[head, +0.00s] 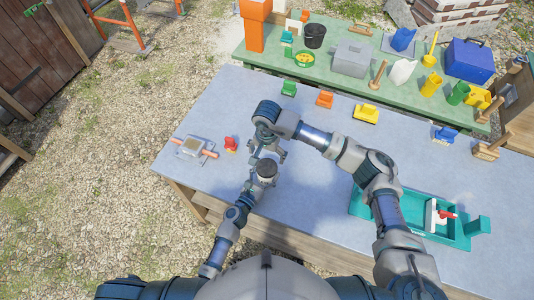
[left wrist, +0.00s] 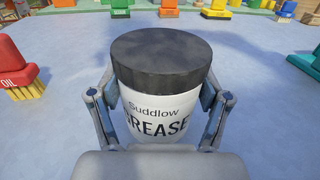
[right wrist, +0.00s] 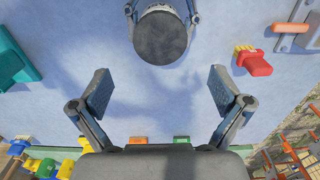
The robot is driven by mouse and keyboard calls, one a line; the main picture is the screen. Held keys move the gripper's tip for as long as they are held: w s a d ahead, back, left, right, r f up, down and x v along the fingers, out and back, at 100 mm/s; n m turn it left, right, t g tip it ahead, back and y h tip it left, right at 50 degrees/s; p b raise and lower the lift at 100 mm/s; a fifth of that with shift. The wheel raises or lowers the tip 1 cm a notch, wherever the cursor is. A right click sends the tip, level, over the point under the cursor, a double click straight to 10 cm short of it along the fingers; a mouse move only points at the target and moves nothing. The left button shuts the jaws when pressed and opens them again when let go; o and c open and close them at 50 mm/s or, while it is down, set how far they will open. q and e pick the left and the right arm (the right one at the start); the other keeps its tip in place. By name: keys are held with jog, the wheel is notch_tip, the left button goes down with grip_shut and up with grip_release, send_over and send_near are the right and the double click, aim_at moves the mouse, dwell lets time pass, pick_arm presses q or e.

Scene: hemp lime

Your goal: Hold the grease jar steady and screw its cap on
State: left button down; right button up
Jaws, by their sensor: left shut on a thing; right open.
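The grease jar (left wrist: 155,120) is white with dark lettering and stands upright between the fingers of my left gripper (left wrist: 160,108), which is shut on its sides. The dark cap (left wrist: 160,58) sits level on top of the jar and also shows in the right wrist view (right wrist: 160,38); I cannot tell how tightly it is screwed.
A red brush-like piece marked OIL (head: 231,145) stands left of the jar, with a plate with orange handles (head: 195,148) further left. A teal tray (head: 365,208) lies at the right. Small green (head: 289,88), orange (head: 324,99) and yellow (head: 366,114) pieces line the far edge.

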aim_at(267, 167)
jog(key=shift+f, duration=4)
